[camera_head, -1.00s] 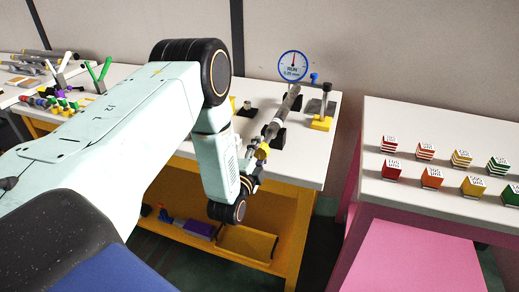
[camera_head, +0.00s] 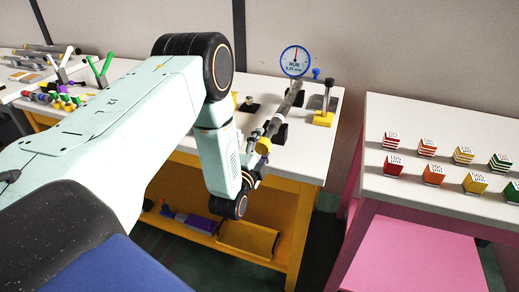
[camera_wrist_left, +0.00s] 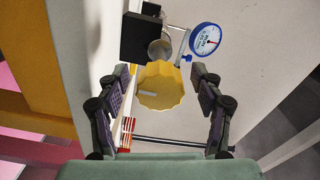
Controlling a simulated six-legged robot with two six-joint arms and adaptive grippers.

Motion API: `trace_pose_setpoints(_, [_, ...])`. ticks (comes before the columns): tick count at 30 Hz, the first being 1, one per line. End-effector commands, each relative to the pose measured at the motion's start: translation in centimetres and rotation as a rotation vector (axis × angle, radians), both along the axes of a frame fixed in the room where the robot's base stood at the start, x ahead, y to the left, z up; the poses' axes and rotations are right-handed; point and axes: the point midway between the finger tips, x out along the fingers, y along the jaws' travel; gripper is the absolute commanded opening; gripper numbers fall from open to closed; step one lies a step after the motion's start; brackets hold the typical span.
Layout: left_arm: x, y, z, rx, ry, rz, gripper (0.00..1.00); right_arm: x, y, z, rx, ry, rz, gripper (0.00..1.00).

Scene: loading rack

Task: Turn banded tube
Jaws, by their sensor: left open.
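The grey tube (camera_head: 287,103) lies across dark supports on the white table in the head view. A yellow knob (camera_head: 263,146) is at its near end. In the left wrist view the yellow scalloped knob (camera_wrist_left: 160,86), with a pale mark on its face, is in front of the tube's end (camera_wrist_left: 161,47). My left gripper (camera_wrist_left: 161,76) is open, one finger on each side of the knob with visible gaps. In the head view my left wrist hides much of the gripper (camera_head: 253,162). I cannot make out the tube's bands. My right gripper is not in view.
A round dial gauge (camera_head: 296,61) reading RUN stands behind the tube. A post on a yellow base (camera_head: 324,118) stands to its right. Coloured blocks (camera_head: 433,174) stand on the right table (camera_head: 400,205).

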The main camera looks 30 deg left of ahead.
Motion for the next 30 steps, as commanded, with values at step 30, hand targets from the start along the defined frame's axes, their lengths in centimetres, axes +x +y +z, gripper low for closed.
trace_pose_setpoints(30, [-11.6,-2.8,0.0,0.000,0.000,0.000,0.66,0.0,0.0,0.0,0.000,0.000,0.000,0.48])
